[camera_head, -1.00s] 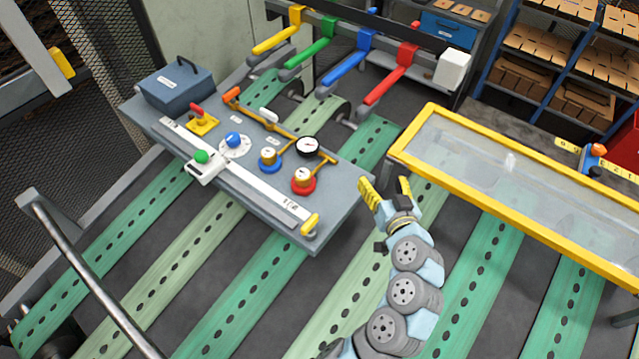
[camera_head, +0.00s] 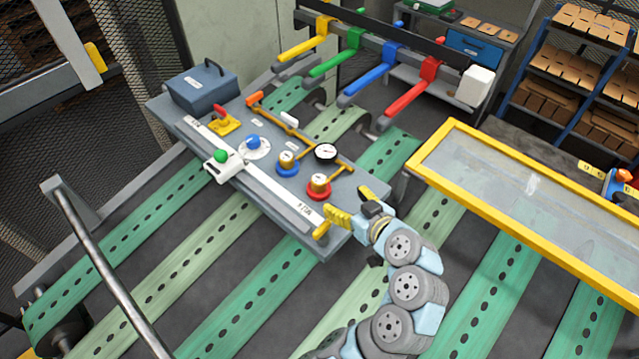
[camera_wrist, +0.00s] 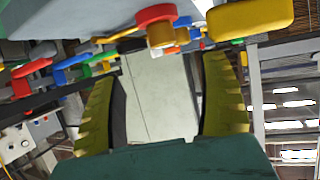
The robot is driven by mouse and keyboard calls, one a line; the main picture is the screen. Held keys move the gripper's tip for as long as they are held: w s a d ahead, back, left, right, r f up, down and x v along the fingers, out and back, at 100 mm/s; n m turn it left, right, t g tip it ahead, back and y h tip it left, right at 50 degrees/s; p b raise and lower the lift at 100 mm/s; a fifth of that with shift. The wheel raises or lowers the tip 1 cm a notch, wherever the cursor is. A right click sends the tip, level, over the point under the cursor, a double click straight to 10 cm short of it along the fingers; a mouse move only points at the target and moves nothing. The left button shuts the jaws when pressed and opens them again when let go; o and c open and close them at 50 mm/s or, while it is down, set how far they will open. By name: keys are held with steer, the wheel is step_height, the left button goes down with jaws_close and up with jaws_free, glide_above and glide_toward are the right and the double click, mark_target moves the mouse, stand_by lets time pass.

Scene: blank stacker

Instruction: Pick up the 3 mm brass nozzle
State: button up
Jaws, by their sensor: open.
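Two brass cylinders stand on the grey control panel (camera_head: 262,180). One brass cylinder (camera_head: 287,159) sits on a blue base, the other (camera_head: 319,183) on a red base. I cannot read a size on either, so I cannot tell which is the 3 mm nozzle. My gripper (camera_head: 355,207) is open and empty at the panel's right edge, apart from the red-based cylinder and to its lower right. In the wrist view the yellow fingers (camera_wrist: 165,80) are spread with nothing between them. The red base with its brass part (camera_wrist: 160,36) shows above them.
A yellow handle (camera_head: 321,229) stands at the panel's near corner, close to my gripper. A round gauge (camera_head: 326,152) and brass pipes lie behind the cylinders. A yellow-framed glass table (camera_head: 470,190) stands to the right. Green perforated belts (camera_head: 250,297) run below.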

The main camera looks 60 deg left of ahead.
mark_target(322, 183)
steer(key=p+x, duration=0.2)
steer(key=x, duration=0.4)
steer(key=shift+a+r, duration=0.1)
steer(key=shift+a, duration=0.1)
steer(key=shift+a+f, duration=0.3)
steer(key=shift+a, duration=0.05)
steer(key=shift+s+a+p, duration=0.25)
steer(key=shift+a+p, duration=0.4)
steer(key=shift+a, duration=0.05)
steer(key=shift+p+x, duration=0.75)
steer(key=shift+x, duration=1.15)
steer(key=shift+d, duration=0.1)
steer(key=c, duration=1.4)
